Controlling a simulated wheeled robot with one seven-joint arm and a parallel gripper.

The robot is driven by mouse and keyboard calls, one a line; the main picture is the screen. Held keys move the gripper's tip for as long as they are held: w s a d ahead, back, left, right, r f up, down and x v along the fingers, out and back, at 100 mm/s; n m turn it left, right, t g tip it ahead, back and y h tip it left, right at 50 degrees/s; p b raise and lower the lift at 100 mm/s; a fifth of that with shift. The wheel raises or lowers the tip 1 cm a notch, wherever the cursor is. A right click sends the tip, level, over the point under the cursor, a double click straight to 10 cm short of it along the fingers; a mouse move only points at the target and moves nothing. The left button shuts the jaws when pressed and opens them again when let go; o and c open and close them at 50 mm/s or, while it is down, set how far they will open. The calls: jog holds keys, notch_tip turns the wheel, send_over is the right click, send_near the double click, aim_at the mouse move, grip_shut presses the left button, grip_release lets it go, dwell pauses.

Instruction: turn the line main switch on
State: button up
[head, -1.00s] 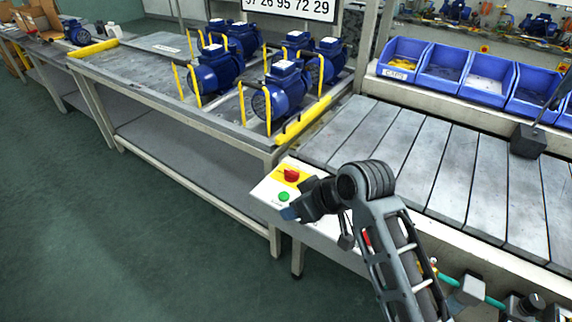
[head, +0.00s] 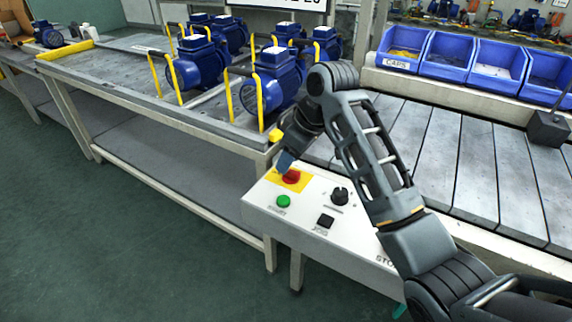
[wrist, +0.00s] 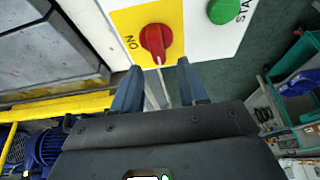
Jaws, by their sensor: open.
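The line main switch is a red rotary knob (head: 291,176) on a yellow plate at the far left corner of the white control panel (head: 262,208). In the wrist view the red knob (wrist: 155,42) shows a white pointer mark towards my gripper, and the word ON, upside down, lies to its left. My gripper (wrist: 160,82) is open and empty, its two blue-grey fingertips just short of the knob, one to each side. In the head view my gripper (head: 284,161) hangs just behind the knob; whether it touches is unclear.
A green start button (head: 283,201), a black selector knob (head: 340,196) and a black jog button (head: 325,221) share the panel. A slatted conveyor (head: 440,150) lies behind it. A bench (head: 130,85) with blue pumps stands at the left.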

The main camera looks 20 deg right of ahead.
jog(key=shift+x, duration=1.35)
jog(key=shift+c, duration=0.3)
grip_shut()
